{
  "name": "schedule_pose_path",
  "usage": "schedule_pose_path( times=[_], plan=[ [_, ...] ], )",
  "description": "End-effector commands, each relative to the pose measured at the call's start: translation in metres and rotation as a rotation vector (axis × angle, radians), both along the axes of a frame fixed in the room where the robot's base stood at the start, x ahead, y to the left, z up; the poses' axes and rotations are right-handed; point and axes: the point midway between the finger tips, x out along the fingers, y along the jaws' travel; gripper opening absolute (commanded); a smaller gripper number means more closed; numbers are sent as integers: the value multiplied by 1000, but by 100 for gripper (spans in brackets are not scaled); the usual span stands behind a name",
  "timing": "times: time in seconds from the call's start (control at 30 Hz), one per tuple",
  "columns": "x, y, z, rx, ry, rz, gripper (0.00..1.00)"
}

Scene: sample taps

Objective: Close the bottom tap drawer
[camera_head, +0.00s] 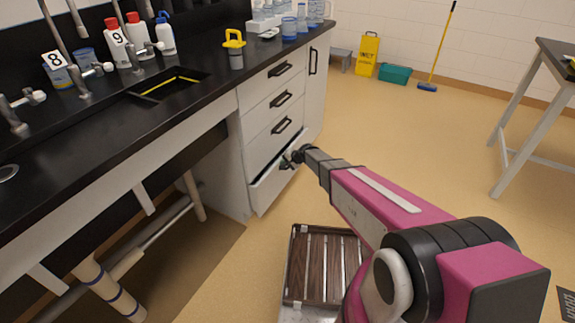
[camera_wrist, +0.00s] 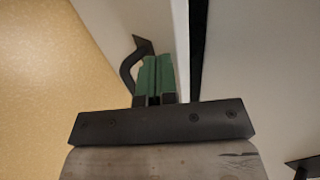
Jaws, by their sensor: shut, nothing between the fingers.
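The bottom drawer (camera_head: 274,186) is the lowest in the white cabinet under the black counter. Its front stands out from the cabinet, and it is open. In the wrist view the drawer front (camera_wrist: 146,18) has a pale top edge with a dark gap behind it. Its black handle (camera_wrist: 130,68) is just left of my fingers. My gripper (camera_head: 292,160) is at the drawer front; its green fingers (camera_wrist: 154,76) are together, with nothing between them. I cannot tell whether they touch the handle or front. In the head view my gripper hides the handle.
Upper drawers (camera_head: 268,101) look shut, their handles sticking out. A slatted wooden rack (camera_head: 321,260) lies on the floor below my arm. A table (camera_head: 518,130) stands at the right. The floor (camera_head: 400,140) between is clear.

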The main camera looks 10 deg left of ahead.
Motion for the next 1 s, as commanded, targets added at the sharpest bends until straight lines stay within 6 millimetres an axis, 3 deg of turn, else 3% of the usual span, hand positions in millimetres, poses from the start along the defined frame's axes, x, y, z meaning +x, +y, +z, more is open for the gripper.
schedule_pose_path(
  times=[0.33, 0.63, 1.0],
  plan=[
    [2, 3, 0, 0, -1, 1, 0],
    [19, 43, -1, -1, 0, 1, 0],
    [20, 47, 0, 4, 1, -1, 0]
  ],
)
